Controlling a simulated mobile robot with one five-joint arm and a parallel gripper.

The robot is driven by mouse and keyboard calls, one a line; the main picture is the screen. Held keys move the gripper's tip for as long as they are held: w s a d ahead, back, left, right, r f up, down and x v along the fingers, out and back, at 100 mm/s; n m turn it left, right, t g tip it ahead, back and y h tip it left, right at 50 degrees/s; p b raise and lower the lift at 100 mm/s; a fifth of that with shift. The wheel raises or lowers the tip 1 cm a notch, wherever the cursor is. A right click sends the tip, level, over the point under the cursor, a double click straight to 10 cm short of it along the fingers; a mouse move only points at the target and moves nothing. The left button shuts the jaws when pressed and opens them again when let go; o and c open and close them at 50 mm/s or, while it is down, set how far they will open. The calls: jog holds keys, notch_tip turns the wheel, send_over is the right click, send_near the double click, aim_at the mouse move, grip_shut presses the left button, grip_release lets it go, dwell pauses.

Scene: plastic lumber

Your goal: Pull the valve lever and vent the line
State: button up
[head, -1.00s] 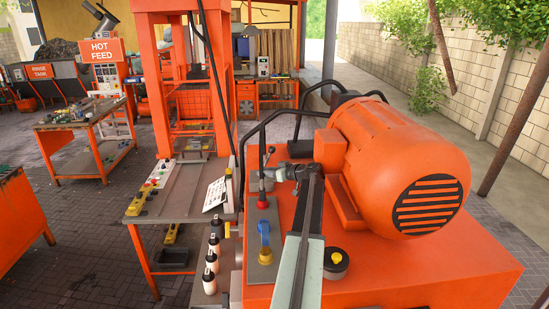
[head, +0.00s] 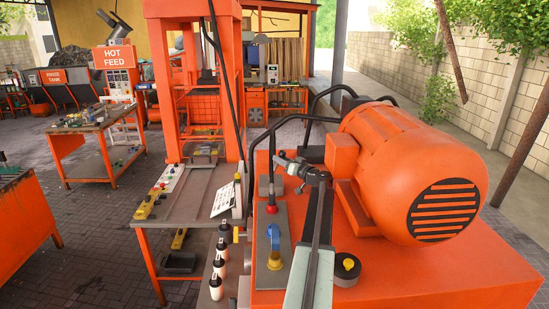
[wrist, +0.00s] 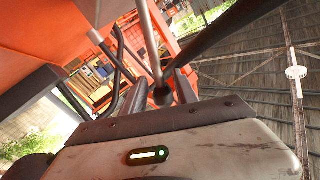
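The valve panel (head: 270,272) is a grey plate on the orange power unit. My gripper (head: 286,163) is up and to the right of the red base, close to the lever's upper part. In the wrist view the fingers (wrist: 158,92) stand apart. A grey rod with a dark round end (wrist: 162,97) shows between or just beyond them. I cannot tell whether they touch it.
A large orange motor (head: 415,170) stands right of my arm. Black hoses (head: 290,122) curve behind the gripper. An orange press (head: 195,80) and its control table (head: 160,240) stand to the left, with several white bottles (head: 220,268) beside the unit. A yellow-capped black fitting (head: 347,270) sits at right.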

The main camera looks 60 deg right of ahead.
jog(key=x, duration=0.4)
jog(key=shift+w+d, duration=0.15)
jog(key=shift+w, duration=0.2)
grip_shut()
